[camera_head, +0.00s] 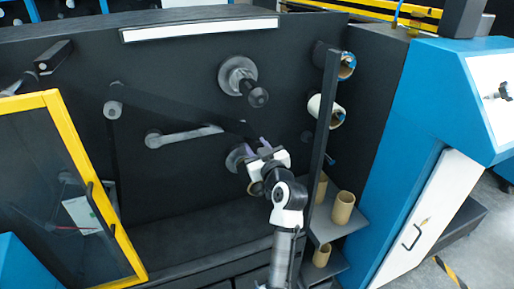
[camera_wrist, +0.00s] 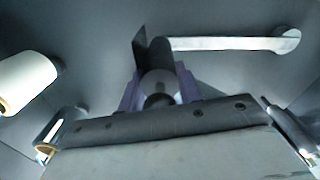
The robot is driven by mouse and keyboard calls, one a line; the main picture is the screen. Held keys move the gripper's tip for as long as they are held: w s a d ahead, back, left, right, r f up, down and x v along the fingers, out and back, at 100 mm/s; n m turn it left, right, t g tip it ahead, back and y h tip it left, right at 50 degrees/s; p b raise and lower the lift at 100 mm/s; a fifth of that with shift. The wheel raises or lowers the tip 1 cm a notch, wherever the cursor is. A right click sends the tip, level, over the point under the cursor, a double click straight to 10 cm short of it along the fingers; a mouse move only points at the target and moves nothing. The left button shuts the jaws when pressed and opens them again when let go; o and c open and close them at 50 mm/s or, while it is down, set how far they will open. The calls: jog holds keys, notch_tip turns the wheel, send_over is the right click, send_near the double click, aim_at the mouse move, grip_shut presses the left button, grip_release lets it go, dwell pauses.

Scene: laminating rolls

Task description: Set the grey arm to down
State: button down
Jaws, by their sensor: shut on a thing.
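The grey arm (camera_head: 185,136) is a light grey lever on the black machine panel. It lies nearly level, with its round pivot end at the left and its other end slightly higher at the right. In the wrist view the grey arm (camera_wrist: 228,43) runs across the top, with the round end at the right. My gripper (camera_head: 254,148) is at the arm's right end. Its purple fingers (camera_wrist: 159,92) are shut on a dark cylindrical handle (camera_wrist: 157,56) at that end. The join between handle and arm is partly hidden.
A grey hub (camera_head: 239,75) with a black knob sits above my gripper. A black upright post (camera_head: 321,125) and a white roll (camera_head: 326,107) stand close at the right. Cardboard cores (camera_head: 343,207) stand on a shelf below. An open yellow-framed door (camera_head: 125,250) is at the left.

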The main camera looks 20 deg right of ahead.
aim_at(251, 183)
jog(key=f+m+b, duration=0.1)
jog(key=f+b, duration=0.1)
jog(key=f, duration=0.1)
jog(key=a+f+m+b, duration=0.1)
jog(key=f+b, duration=0.1)
jog(key=f, duration=0.1)
jog(key=f+m+b, duration=0.1)
jog(key=f, duration=0.2)
jog(key=shift+a+f+m+b, duration=0.4)
jog(key=shift+a+f+m, duration=0.15)
jog(key=shift+f+m, duration=0.15)
jog(key=shift+f, duration=0.05)
jog(key=c, duration=1.2)
grip_release()
jog(key=shift+o, duration=0.2)
jog(key=shift+s, duration=0.1)
jog(key=s+b, duration=0.3)
jog(key=s, duration=1)
jog(key=shift+s+d, duration=0.25)
jog(key=shift+s, duration=0.1)
